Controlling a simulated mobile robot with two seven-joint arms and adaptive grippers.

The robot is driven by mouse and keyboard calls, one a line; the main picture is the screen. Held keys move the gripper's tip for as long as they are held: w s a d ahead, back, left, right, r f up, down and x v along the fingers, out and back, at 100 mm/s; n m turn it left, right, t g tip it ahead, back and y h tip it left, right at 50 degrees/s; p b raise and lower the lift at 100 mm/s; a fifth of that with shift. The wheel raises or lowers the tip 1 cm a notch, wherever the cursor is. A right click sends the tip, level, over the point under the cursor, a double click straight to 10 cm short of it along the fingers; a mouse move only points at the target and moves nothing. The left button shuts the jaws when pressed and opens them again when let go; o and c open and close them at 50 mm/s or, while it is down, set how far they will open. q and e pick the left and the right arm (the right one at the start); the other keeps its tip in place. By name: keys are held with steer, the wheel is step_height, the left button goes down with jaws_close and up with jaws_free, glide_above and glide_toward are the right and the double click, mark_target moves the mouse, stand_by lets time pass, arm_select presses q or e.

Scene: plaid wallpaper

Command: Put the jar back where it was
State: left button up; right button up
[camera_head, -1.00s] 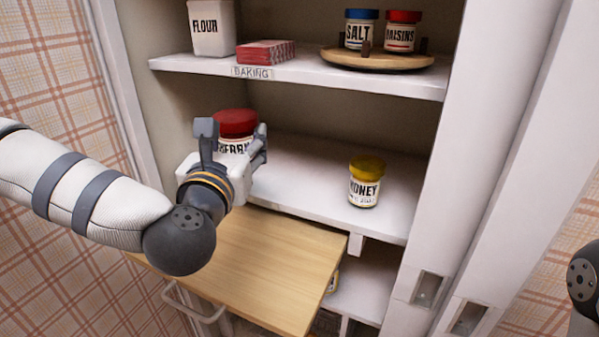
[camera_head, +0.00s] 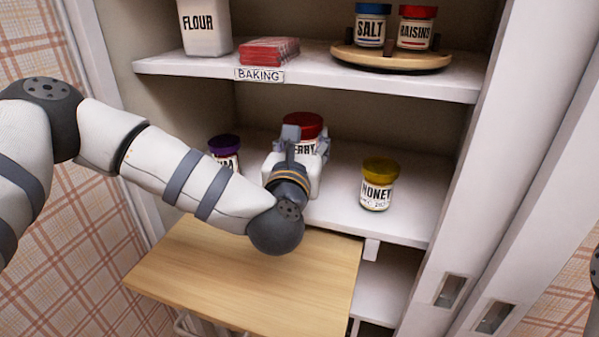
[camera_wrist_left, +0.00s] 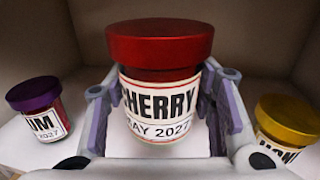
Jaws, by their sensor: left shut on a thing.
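The red-lidded jar labelled CHERRY (camera_head: 303,126) is at the middle shelf, between a purple-lidded jar and a yellow-lidded jar. My left gripper (camera_head: 297,150) is shut on the cherry jar, one finger on each side, and partly hides it in the head view. In the left wrist view the cherry jar (camera_wrist_left: 158,85) is upright between the fingers. I cannot tell whether its base touches the shelf. My right gripper is not in view.
The purple-lidded jar (camera_head: 225,150) stands left and the yellow-lidded HONEY jar (camera_head: 377,185) right on the middle shelf (camera_head: 405,220). A wooden pull-out board (camera_head: 250,280) lies below. Above are a FLOUR canister (camera_head: 205,28), red packets (camera_head: 268,52) and a turntable (camera_head: 390,60) with SALT and RAISINS jars.

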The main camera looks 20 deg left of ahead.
arm_select(q)
steer(key=w+f, duration=0.1)
steer(key=w+a+f, duration=0.1)
steer(key=f, duration=0.1)
steer(key=w+f, duration=0.1)
steer(key=shift+a+f+b, duration=0.3)
steer(key=shift+w+a+f, duration=0.15)
steer(key=shift+f, duration=0.8)
steer(key=shift+w+a+f, duration=0.1)
steer(key=shift+w+f, duration=0.05)
steer(key=shift+f, duration=0.8)
steer(key=shift+f, duration=0.15)
steer(key=o, duration=1.4)
steer(key=shift+o, duration=0.2)
